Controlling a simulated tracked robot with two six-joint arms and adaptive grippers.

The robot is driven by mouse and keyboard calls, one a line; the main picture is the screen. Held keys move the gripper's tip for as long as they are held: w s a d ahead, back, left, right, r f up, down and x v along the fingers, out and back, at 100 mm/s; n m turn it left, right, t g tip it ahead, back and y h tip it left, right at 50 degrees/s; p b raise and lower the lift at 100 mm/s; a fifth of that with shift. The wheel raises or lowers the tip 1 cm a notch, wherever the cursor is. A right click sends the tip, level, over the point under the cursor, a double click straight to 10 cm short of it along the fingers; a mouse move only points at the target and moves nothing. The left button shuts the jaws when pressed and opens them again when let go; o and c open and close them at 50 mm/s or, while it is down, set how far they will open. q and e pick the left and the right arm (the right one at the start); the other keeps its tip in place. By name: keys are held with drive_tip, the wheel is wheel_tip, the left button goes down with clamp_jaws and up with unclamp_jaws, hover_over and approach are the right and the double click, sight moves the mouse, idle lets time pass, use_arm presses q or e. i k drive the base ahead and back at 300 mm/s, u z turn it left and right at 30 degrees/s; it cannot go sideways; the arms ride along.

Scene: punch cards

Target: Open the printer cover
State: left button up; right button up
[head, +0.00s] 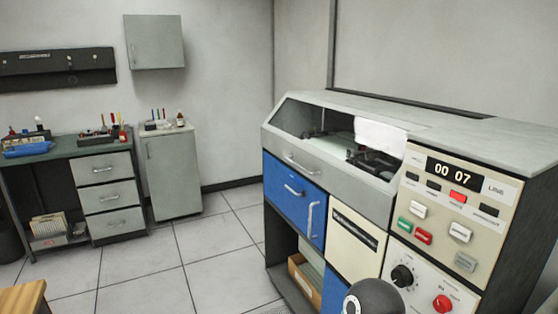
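The printer (345,204) is the large grey, blue and cream cabinet on the right. Its cover (300,157) is the sloping upper front section with a grey lower rail, a metal handle (300,163) and a window-like area above. White paper (380,135) and dark mechanism parts (373,160) show through this area; I cannot tell whether a clear pane fills it. The cover appears to be down, level with the cabinet's sloping front. Neither of my grippers is in view, and nothing is seen touching the cover.
The control panel (455,205) reads "00 07" and has several coloured buttons. Blue doors (294,197) and an open shelf with a box (303,272) are below. A workbench (70,150) and small grey cabinet (173,172) stand left. Tiled floor (215,245) before the printer is clear.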

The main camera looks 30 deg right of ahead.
sight(298, 113)
drive_tip(key=u, duration=0.05)
drive_tip(key=i, duration=3.35)
drive_tip(key=z, duration=2.5)
